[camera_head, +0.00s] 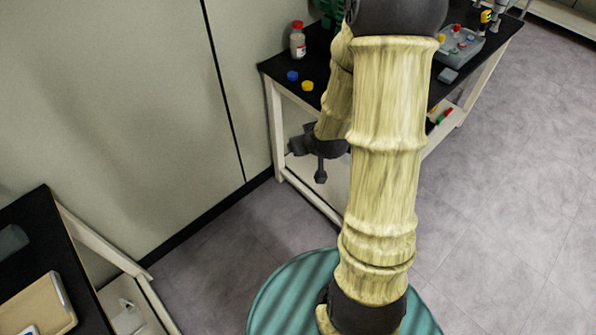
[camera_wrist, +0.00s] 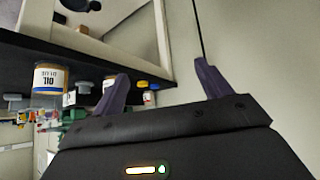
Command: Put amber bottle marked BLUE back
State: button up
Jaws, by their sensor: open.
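My gripper (camera_head: 307,160) is beside that table's near end, below the top. In the wrist view my gripper (camera_wrist: 160,82) is open, with nothing between its fingers.
The black table (camera_head: 272,66) carries a blue cap (camera_head: 292,76), a yellow cap (camera_head: 307,86) and a grey tray of small items (camera_head: 468,48). Another black table (camera_head: 30,210) holds a tan board (camera_head: 35,308) at lower left. Floor between the tables is clear.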

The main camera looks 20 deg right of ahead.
jog(key=s+a+r+g, duration=0.3)
jog(key=s+a, duration=0.1)
jog(key=s, duration=0.2)
jog(key=s+a+r+g, duration=0.2)
jog(key=s+a+r, duration=0.2)
jog(key=s, duration=0.3)
jog(key=shift+s+g+y, duration=0.2)
jog(key=shift+g+y, duration=0.2)
jog(key=shift+w, duration=0.15)
dwell(0.4)
